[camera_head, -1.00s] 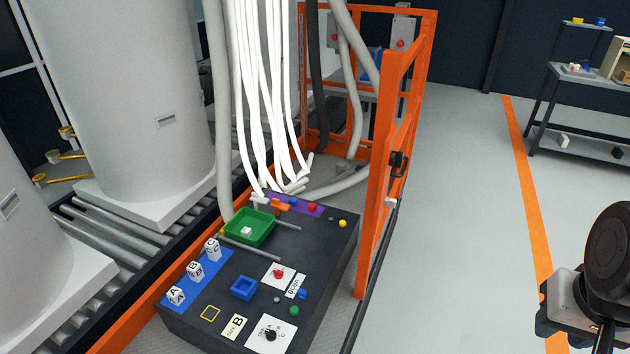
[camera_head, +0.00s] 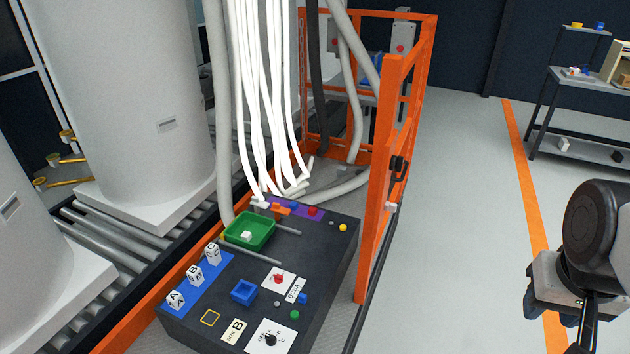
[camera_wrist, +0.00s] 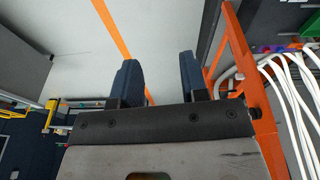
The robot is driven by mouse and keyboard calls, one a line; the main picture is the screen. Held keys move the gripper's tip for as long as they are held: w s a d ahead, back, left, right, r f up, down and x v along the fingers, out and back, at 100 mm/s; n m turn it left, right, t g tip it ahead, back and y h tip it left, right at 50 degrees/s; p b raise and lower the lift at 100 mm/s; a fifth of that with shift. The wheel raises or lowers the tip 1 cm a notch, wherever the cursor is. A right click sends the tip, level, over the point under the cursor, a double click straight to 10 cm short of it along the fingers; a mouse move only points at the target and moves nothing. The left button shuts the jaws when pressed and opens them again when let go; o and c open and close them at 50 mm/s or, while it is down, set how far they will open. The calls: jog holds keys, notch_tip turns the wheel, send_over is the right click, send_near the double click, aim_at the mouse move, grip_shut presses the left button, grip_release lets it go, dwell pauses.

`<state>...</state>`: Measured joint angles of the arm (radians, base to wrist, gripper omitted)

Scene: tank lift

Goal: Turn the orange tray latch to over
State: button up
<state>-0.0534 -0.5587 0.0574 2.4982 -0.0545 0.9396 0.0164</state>
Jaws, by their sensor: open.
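The orange tray latch (camera_head: 280,208) is a small orange piece on the dark console top, just behind the green tray (camera_head: 231,239) and by the purple strip. A white block (camera_head: 246,236) lies in the tray. My gripper (camera_wrist: 158,78) is open and empty, with two dark blue fingers apart over bare floor. It is well to the right of the console in the head view, where only my arm's end shows and its fingers are not clear.
An orange guard frame (camera_head: 378,200) stands between my arm and the console. White hoses (camera_head: 270,100) hang down behind the tray. The console (camera_head: 325,255) bears buttons, a blue socket (camera_head: 243,291) and lettered blocks. The grey floor (camera_head: 460,200) between frame and arm is clear.

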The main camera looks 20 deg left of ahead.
jog(key=w+a+n, duration=0.3)
jog(key=w+a, duration=0.4)
jog(key=w, duration=0.3)
jog(key=n+g, duration=0.2)
jog(key=n, duration=1.2)
send_over(277, 204)
jog(key=f, duration=3.5)
jog(key=shift+s+d, duration=0.15)
jog(key=shift+d, duration=0.05)
jog(key=shift+a+f, duration=0.2)
jog(key=shift+a, duration=0.05)
jog(key=shift+f, duration=3.9)
